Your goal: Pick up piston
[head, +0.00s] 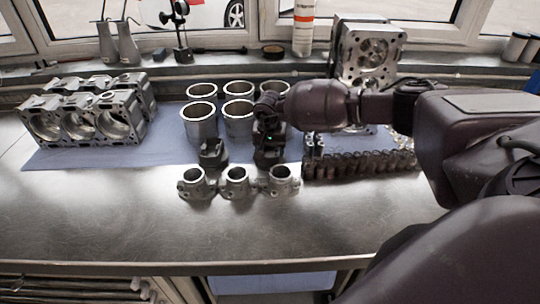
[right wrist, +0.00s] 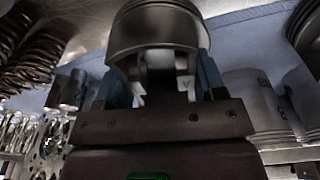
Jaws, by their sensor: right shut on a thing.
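The piston (right wrist: 155,28), a dark metal cylinder with ring grooves, sits between the two fingers of my right gripper in the right wrist view. My right gripper (right wrist: 158,85) is shut on it. In the head view my right gripper (head: 269,143) reaches down over the bench between the cylinder liners and the row of ported metal parts. The held piston is mostly hidden there, and I cannot tell whether it touches the bench. Another dark piston (head: 213,153) stands just left of it. My left gripper is not in view.
Several cylinder liners (head: 200,121) stand on the blue mat (head: 70,158). An engine block (head: 84,120) is at the left. A ported metal part (head: 235,183) stands in front. Springs (head: 360,166) and a large metal casting (head: 368,55) are at the right. The front bench (head: 110,230) is clear.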

